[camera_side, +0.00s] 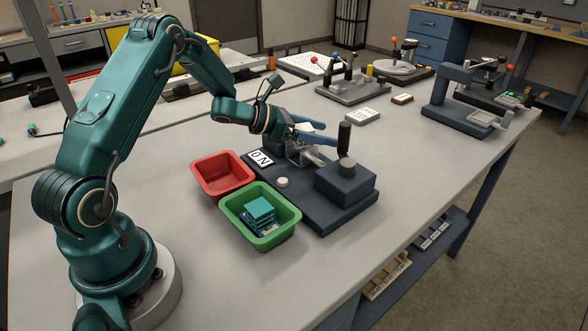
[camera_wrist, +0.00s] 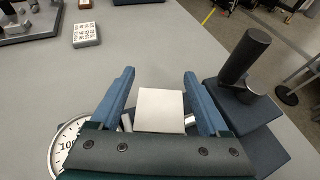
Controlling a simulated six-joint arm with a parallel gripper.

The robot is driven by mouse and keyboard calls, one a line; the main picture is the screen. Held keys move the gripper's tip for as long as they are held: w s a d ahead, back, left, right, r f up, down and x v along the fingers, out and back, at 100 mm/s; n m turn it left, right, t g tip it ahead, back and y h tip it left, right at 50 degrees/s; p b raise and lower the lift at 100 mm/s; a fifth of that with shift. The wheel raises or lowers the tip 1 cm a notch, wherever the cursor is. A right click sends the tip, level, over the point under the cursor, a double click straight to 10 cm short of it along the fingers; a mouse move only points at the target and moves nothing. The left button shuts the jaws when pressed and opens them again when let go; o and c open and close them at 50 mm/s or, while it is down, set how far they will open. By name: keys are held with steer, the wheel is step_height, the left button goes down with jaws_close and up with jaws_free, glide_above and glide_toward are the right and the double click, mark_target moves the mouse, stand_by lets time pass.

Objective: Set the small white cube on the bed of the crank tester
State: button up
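The small white cube (camera_wrist: 161,110) sits between the two blue fingers of my gripper (camera_wrist: 160,72) in the wrist view. The side view shows it as a pale patch (camera_side: 303,127) between the fingers (camera_side: 325,132).
A red bin (camera_side: 222,173) and a green bin (camera_side: 262,240) holding teal lattice pieces stand left of the tester. A white ON label (camera_side: 261,158) lies on its base. A grey block with print (camera_side: 362,116) and other testers (camera_side: 352,88) stand behind. The table's front right is clear.

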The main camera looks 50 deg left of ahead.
steer(key=shift+r, duration=0.15)
steer(key=shift+r, duration=0.3)
steer(key=v, duration=1.1)
step_height(320, 180, up, 9)
steer(key=s+n+y, duration=0.2)
steer(key=n+y, duration=0.8)
steer(key=n, duration=1.3)
steer(key=s+d+f+n+g+h, duration=0.2)
steer(key=s+d+n+g, duration=0.1)
steer(key=s+d+n, duration=0.4)
steer(key=s+d+f+n+g+h, duration=0.2)
steer(key=s+d+f+n+g, duration=0.1)
steer(key=s+d+n, duration=0.5)
steer(key=s+n+g, duration=0.1)
steer(key=s+n, duration=0.1)
steer(key=shift+s+n+h, duration=0.25)
steer(key=shift+n+h, duration=0.05)
